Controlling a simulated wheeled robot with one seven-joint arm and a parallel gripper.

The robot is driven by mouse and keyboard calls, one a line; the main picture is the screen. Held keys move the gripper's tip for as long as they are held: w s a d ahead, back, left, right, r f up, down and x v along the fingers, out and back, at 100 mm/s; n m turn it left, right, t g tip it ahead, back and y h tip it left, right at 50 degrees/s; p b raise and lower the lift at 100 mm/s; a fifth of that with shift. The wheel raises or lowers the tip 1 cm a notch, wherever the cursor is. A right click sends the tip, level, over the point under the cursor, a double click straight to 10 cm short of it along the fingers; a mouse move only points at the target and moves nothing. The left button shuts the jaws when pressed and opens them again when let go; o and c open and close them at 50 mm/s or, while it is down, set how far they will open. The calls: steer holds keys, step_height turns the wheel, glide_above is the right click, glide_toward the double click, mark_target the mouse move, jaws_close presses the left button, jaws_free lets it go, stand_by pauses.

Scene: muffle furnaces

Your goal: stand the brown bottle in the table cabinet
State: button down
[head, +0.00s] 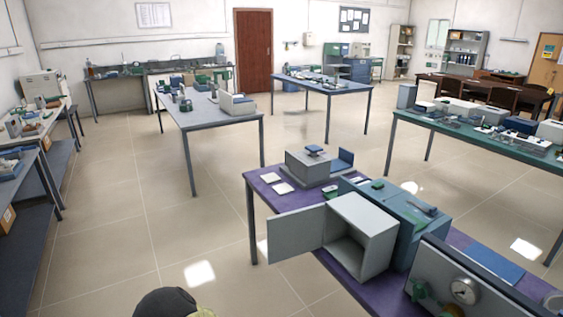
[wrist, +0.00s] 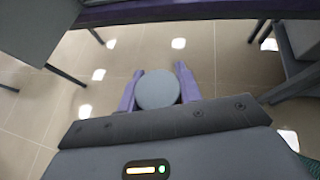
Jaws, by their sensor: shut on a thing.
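The table cabinet (head: 372,226) is a light grey box on the purple-topped table, in the head view. Its door (head: 296,233) is swung open to the left, and its inside, as far as it shows, looks empty. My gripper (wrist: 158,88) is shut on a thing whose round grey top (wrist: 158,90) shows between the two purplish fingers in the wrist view. I take this to be the brown bottle, seen from above; its brown body is hidden. The held thing is over the tiled floor in the wrist view. I cannot make out the gripper in the head view.
The purple table (head: 263,192) also holds a grey instrument (head: 312,167), a blue-green unit (head: 405,212) right beside the cabinet and a panel with a gauge (head: 463,290). The open door juts past the table edge. Tiled floor (head: 120,210) is free on the left.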

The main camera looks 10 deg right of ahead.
steer(key=d, duration=0.7)
stand_by(0.3)
